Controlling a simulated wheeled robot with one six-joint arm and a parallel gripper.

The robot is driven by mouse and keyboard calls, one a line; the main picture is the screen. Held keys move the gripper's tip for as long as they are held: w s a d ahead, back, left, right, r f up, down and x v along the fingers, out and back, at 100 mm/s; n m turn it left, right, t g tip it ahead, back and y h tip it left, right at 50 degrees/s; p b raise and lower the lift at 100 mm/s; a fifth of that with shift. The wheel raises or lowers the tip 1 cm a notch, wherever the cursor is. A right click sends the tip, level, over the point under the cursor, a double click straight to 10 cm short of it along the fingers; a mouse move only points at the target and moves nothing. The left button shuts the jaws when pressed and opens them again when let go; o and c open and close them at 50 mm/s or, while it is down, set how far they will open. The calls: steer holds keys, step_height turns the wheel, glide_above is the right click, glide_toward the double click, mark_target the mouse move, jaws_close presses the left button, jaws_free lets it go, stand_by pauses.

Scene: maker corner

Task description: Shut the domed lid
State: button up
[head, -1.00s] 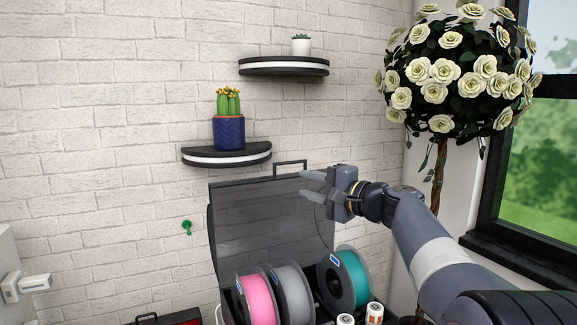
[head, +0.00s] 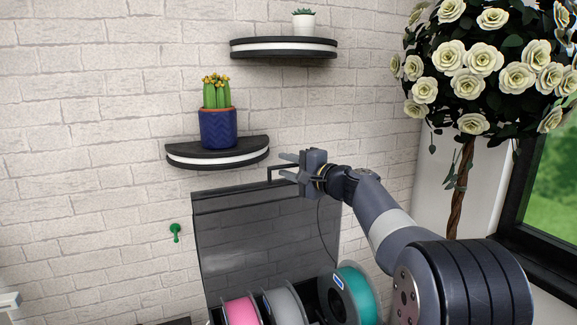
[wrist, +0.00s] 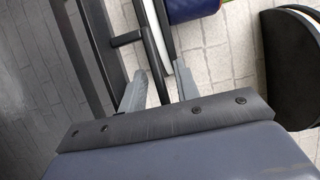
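The lid (head: 262,248), a dark see-through cover, stands raised and open behind the spools, against the brick wall side. Its black bar handle (head: 269,175) is on the top edge, partly hidden by my gripper. My gripper (head: 284,165) is at the handle with its two fingers apart. In the wrist view, the fingers of my gripper (wrist: 162,72) lie on either side of the handle bar (wrist: 152,58), which runs between them; I cannot tell whether they touch it. The lid (wrist: 45,60) fills the left of that view.
Pink (head: 240,312), grey (head: 284,305) and teal (head: 352,295) spools sit in the box below the lid. A shelf (head: 218,153) with a potted cactus (head: 218,128) is close left of my gripper. A second shelf (head: 284,48) is above. A flowering tree (head: 470,70) stands right.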

jaws_close()
steer(key=shift+s, duration=0.1)
stand_by(0.4)
